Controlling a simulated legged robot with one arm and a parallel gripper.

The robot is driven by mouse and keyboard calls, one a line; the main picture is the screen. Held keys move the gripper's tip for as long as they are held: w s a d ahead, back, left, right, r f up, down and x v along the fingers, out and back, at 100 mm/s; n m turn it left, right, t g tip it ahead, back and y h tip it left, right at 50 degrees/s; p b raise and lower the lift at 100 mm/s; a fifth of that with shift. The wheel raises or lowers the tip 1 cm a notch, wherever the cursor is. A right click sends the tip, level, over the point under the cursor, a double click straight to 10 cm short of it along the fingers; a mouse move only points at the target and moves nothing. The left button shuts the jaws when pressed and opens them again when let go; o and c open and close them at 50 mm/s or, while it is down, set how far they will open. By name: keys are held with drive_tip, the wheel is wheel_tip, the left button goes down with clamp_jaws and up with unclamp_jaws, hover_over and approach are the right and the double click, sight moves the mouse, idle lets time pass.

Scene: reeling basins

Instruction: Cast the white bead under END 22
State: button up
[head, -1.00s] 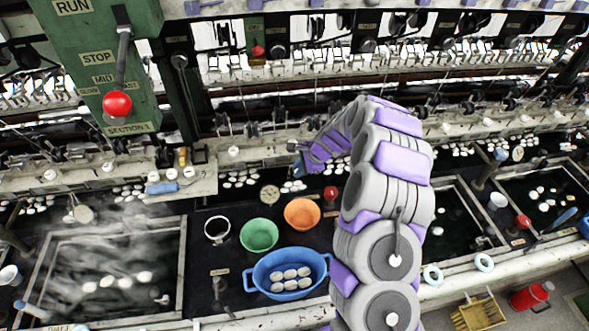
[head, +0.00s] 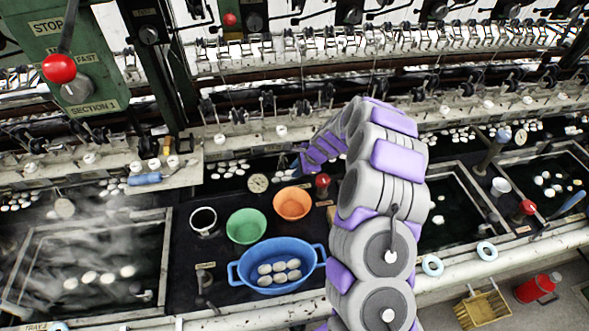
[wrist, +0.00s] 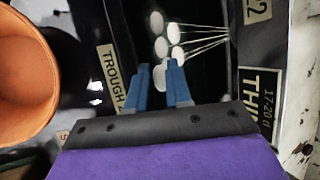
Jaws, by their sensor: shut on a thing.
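My gripper (wrist: 160,74) shows two blue fingers in the wrist view, shut with a narrow gap. A small white thing, which I take for the white bead (wrist: 172,65), shows at the fingertips; the fingers mostly hide it. Just beyond are several white oval cocoons (wrist: 174,33) in dark water, with pale threads fanning right to the trough edge. A label ending in 2 (wrist: 260,9), its front cut off, is at the top right.
An orange bowl (head: 292,203), a green bowl (head: 246,226) and a blue basin of cocoons (head: 234,274) stand left of my arm. The orange bowl is close on the left in the wrist view (wrist: 22,70). A THIN plate (wrist: 262,105) lies right. A steaming basin (head: 95,225) is at left.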

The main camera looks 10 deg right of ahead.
drive_tip(key=shift+a, duration=0.45)
drive_tip(key=o, duration=0.4)
drive_tip(key=shift+a, duration=0.75)
drive_tip(key=shift+c, duration=0.2)
drive_tip(key=shift+o, duration=0.7)
drive_tip(key=shift+a, duration=0.15)
drive_tip(key=shift+o, duration=1)
drive_tip(key=shift+d+r, duration=0.15)
drive_tip(key=shift+d, duration=0.9)
drive_tip(key=p+v, duration=0.4)
drive_tip(key=v, duration=1.3)
drive_tip(key=shift+a, duration=0.25)
drive_tip(key=shift+s+d, duration=0.1)
drive_tip(key=shift+d, duration=0.25)
